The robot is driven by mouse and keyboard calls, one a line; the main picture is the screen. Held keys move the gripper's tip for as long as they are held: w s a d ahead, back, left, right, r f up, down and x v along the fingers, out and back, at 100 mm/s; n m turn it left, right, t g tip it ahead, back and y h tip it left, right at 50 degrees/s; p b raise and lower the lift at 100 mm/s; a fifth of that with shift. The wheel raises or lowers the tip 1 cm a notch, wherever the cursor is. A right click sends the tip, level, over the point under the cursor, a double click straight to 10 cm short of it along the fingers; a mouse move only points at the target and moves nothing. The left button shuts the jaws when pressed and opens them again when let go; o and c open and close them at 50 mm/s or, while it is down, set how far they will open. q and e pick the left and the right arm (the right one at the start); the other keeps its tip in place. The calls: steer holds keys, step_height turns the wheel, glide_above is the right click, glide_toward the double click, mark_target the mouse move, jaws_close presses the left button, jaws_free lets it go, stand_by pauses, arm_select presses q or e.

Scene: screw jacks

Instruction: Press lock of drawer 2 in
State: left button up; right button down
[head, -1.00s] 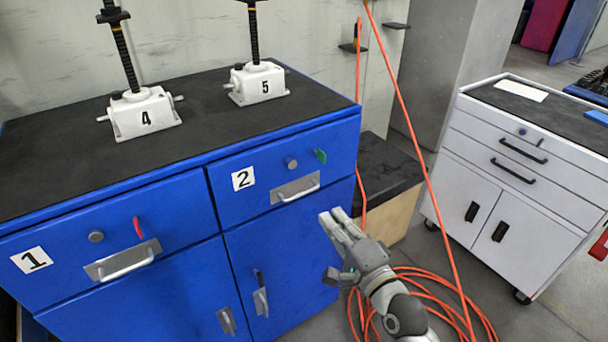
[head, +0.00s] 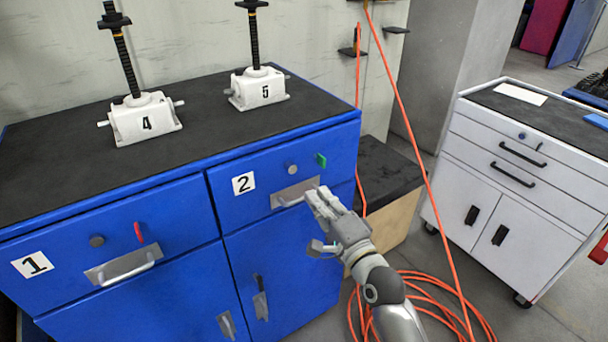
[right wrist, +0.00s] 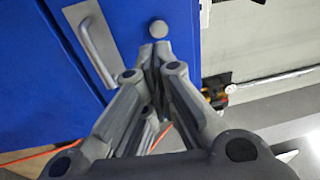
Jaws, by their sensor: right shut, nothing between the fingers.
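Drawer 2 (head: 226,204) is shut in the blue cabinet, with a "2" label. Its round grey lock (head: 292,169) sits above the handle (head: 290,194), left of a green tab (head: 320,160). The lock stands out from the front. My right gripper (head: 317,194) is shut and empty, in front of the drawer by the handle's right end in the head view. In the right wrist view the closed fingertips (right wrist: 155,48) appear just below the lock (right wrist: 159,29), with the handle (right wrist: 97,52) to the left. I cannot tell whether they touch it. My left gripper is not in view.
Drawer 1 (head: 70,246) is shut, with a red tab (head: 138,232). Screw jacks 4 (head: 144,118) and 5 (head: 258,88) stand on the cabinet top. An orange hose (head: 425,175) hangs and coils on the floor right of my arm. A white tool cart (head: 500,200) stands further right.

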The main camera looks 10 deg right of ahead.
mark_target(291, 168)
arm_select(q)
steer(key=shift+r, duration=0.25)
arm_select(e)
steer(key=x, duration=0.7)
steer(key=shift+w, duration=0.35)
steer(key=shift+a+r, duration=0.1)
